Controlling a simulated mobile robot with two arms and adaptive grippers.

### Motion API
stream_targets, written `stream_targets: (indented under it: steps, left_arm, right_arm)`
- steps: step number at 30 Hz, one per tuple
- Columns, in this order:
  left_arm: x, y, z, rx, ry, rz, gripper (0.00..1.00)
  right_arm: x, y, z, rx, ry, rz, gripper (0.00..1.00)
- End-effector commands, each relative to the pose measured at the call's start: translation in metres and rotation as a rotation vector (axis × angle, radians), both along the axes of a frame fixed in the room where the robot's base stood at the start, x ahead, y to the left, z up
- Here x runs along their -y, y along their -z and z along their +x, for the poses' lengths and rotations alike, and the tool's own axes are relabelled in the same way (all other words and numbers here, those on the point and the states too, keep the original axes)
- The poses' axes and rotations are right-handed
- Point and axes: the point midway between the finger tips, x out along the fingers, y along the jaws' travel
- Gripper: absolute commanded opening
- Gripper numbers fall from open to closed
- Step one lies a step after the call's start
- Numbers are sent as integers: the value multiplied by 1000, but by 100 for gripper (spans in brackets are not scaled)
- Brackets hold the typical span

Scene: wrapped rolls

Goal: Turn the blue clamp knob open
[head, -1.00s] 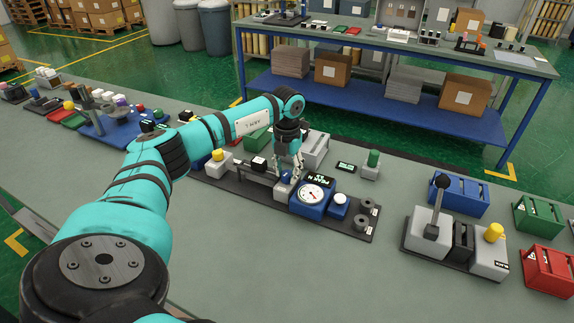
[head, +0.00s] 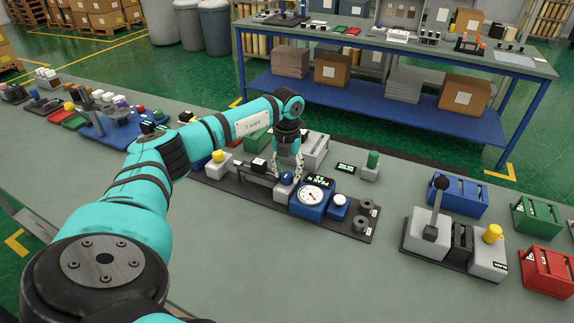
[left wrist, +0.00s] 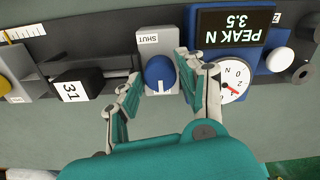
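The blue clamp knob (left wrist: 160,72) sits on a small light grey block (left wrist: 158,40) whose label reads SHUT. It has a pale mark on its rim. In the head view the knob (head: 287,177) is on the dark fixture board, left of the blue gauge. My left gripper (head: 287,172) is over the knob, pointing down. In the left wrist view the fingers of my left gripper (left wrist: 158,72) are spread, one on each side of the knob. A gap shows on the left side; whether the right finger touches is unclear. My right gripper is not in view.
Close beside the knob stands the blue force gauge (left wrist: 233,50), its display reading PEAK N 3.5. On the other side is a black block (left wrist: 82,85) marked 31. A yellow knob (head: 218,155) and a white button (head: 340,200) are on the same board (head: 355,227).

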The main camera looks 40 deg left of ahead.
Motion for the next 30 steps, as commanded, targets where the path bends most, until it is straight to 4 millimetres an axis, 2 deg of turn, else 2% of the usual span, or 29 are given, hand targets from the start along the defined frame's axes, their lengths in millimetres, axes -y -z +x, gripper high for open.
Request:
stream_targets:
  steps: [1, 3, 11, 14, 17, 24, 30]
  left_arm:
    - [0, 0, 0, -1, 1, 0, 48]
    - [0, 1, 0, -2, 2, 0, 57]
    - [1, 1, -1, -4, 3, 0, 57]
    - [0, -5, -1, -4, 3, 0, 57]
    - [0, -19, 0, -2, 3, 0, 57]
    - [0, -71, 0, 0, 3, -1, 57]
    - [0, -104, 0, -1, 3, 0, 57]
  right_arm:
    - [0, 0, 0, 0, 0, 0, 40]
    - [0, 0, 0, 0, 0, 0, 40]
    - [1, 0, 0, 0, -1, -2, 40]
    - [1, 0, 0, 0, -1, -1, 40]
    - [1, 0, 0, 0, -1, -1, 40]
    - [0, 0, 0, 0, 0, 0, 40]
    - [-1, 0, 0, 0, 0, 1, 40]
